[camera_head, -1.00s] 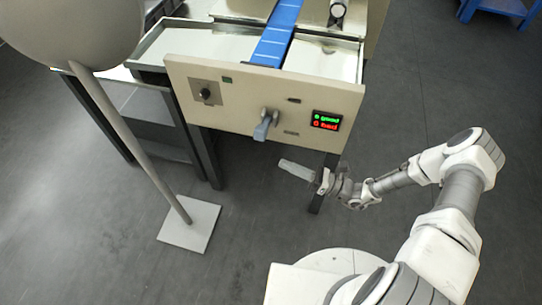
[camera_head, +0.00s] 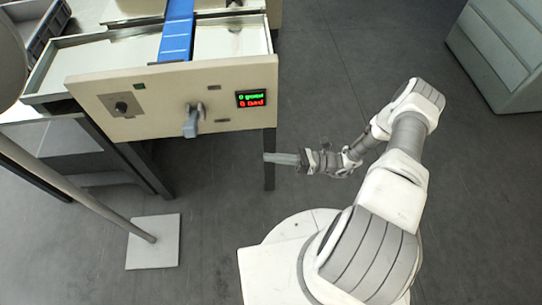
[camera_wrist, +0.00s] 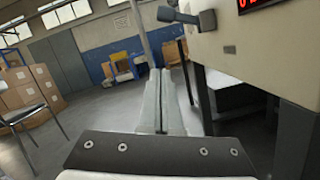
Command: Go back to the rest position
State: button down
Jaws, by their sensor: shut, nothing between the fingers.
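My gripper (camera_head: 270,158) is at the end of my arm, low in front of the machine's right leg in the head view. Its fingers point left. In the wrist view my gripper (camera_wrist: 162,72) shows its two long grey fingers lying together, with nothing held between them. The machine's cream front panel (camera_head: 178,100) is above and behind the fingers in the head view. A grey lever handle (camera_head: 191,122) sticks out of the panel, apart from the gripper.
A lit display (camera_head: 251,98) and a black knob (camera_head: 121,106) are on the panel. A blue belt (camera_head: 177,35) runs behind it. A post on a square base plate (camera_head: 154,243) stands at left. A grey cabinet (camera_head: 500,50) is at upper right.

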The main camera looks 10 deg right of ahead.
dwell(0.3)
jog(key=s+d+r+n+h+p, duration=0.1)
jog(key=s+r+n+h+p, duration=0.3)
jog(key=r, duration=1.4)
jog(key=s+d+r+n+t+h+p, duration=0.1)
jog(key=s+r+n+h+p, duration=0.3)
jog(key=r+n+h, duration=0.5)
jog(key=s+d+r+n+t+h+p, duration=0.1)
jog(key=s+r+n+h+p, duration=0.3)
jog(key=r, duration=2.2)
jog(key=d+n+h+p, duration=0.1)
jog(key=n+h, duration=0.2)
jog(key=n, duration=0.4)
jog(key=shift+s+d+r, duration=0.2)
jog(key=shift+d+r, duration=0.1)
jog(key=shift+d, duration=0.05)
jog(key=shift+a, duration=0.1)
